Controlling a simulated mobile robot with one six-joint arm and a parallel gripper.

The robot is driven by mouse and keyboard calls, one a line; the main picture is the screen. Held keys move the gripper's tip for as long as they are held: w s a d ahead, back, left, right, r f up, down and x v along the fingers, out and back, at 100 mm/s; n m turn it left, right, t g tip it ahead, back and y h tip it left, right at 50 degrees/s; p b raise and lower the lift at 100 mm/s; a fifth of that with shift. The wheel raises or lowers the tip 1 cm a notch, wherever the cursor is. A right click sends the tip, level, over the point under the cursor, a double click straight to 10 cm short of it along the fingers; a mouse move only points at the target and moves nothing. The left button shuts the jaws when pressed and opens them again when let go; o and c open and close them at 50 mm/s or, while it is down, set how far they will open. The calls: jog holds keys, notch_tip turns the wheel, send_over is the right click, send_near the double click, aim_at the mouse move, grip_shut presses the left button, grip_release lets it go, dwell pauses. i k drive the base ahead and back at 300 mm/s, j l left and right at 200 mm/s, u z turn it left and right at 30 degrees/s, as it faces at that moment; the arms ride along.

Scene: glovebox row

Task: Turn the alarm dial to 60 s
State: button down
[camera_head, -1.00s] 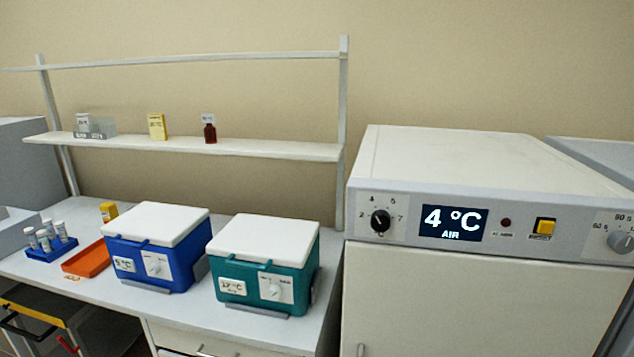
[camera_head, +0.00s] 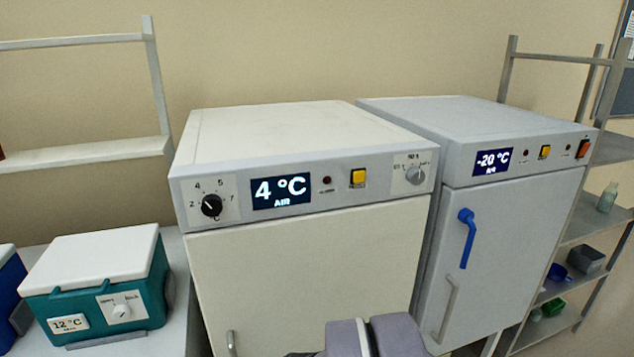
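The likely alarm dial (camera_head: 413,175) is a small grey knob on a pale label plate at the right end of the control panel of the 4 °C unit (camera_head: 305,270). Markings stand to its left, above and to its right, too small to read surely. Which mark the knob points at cannot be told. A grey-mauve part of my arm shows at the bottom edge, below the panel and apart from the dial. My gripper's fingertips are not visible.
The same panel carries a black dial (camera_head: 211,205), a display (camera_head: 281,191) reading 4 °C AIR, a dark red lamp (camera_head: 326,180) and a yellow switch (camera_head: 358,177). A -20 °C unit (camera_head: 510,230) with a blue handle stands close at right. A teal cooler (camera_head: 95,285) stands left.

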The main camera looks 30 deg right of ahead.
aim_at(415, 176)
jog(key=z, duration=1.4)
